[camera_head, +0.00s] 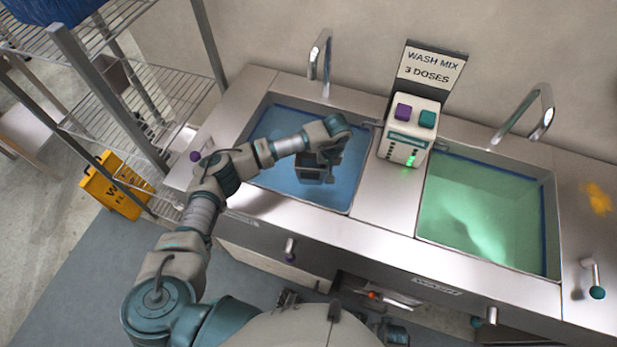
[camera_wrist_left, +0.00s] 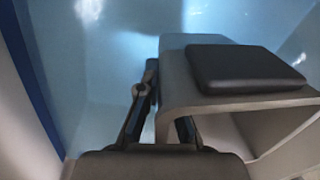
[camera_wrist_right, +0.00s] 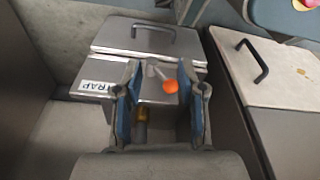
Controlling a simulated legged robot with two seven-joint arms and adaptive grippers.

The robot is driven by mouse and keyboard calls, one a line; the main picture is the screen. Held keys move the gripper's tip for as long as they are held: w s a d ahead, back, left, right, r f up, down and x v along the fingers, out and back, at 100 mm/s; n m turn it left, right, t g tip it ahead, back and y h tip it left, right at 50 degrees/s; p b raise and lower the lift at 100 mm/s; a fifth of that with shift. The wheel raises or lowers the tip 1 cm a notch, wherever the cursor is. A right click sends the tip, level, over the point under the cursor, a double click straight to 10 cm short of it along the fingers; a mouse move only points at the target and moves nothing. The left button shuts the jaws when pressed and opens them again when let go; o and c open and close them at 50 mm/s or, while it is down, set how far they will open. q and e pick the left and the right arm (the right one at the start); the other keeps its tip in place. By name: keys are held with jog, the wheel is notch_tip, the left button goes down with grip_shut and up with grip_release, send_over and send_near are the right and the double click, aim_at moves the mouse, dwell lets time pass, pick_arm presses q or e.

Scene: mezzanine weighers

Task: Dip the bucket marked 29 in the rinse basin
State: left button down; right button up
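My left gripper (camera_head: 322,152) reaches over the left basin (camera_head: 262,178), which holds blue liquid. It is shut on a grey bucket (camera_head: 312,172), which hangs below it inside the basin outline. In the left wrist view the bucket (camera_wrist_left: 178,75) shows as a grey arched body with a dark pad, its near side between the fingers. No number shows on it, and I cannot tell whether it touches the liquid. The right basin (camera_head: 470,205) holds green liquid. The basins' front labels are too small to read. My right gripper (camera_wrist_right: 160,95) is open and empty in the right wrist view.
A dispenser (camera_head: 406,145) with purple and teal buttons and a green light stands between the basins under a "WASH MIX 3 DOSES" sign (camera_head: 430,68). Taps (camera_head: 325,58) rise behind.

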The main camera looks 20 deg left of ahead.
pick_arm(q)
jog(key=shift+r, duration=0.55)
jog(key=shift+a+r+p, duration=0.25)
jog(key=shift+r+p, duration=0.1)
jog(key=shift+r, duration=0.15)
jog(key=shift+a+r+p, duration=0.25)
jog(key=shift+r+p, duration=0.05)
jog(key=shift+r, duration=0.15)
jog(key=shift+a+r+p, duration=0.15)
jog(key=shift+r+p, duration=0.15)
jog(key=shift+r, duration=0.35)
jog(key=r, duration=0.1)
jog(key=d+r+p, duration=0.1)
jog(key=r, duration=0.1)
jog(key=shift+r+p, duration=0.4)
jog(key=shift+r, duration=0.2)
notch_tip(320, 180, up, 8)
jog(key=p, duration=0.3)
jog(key=shift+a, duration=0.3)
pick_arm(e)
jog(key=s+d+f, duration=0.1)
jog(key=s+f, duration=0.3)
jog(key=s, duration=0.4)
jog(key=s+d+f+g, duration=0.1)
jog(key=s+f, duration=0.3)
jog(key=s, duration=0.4)
jog(key=shift+s+d+f, duration=0.25)
jog(key=shift+s, duration=0.05)
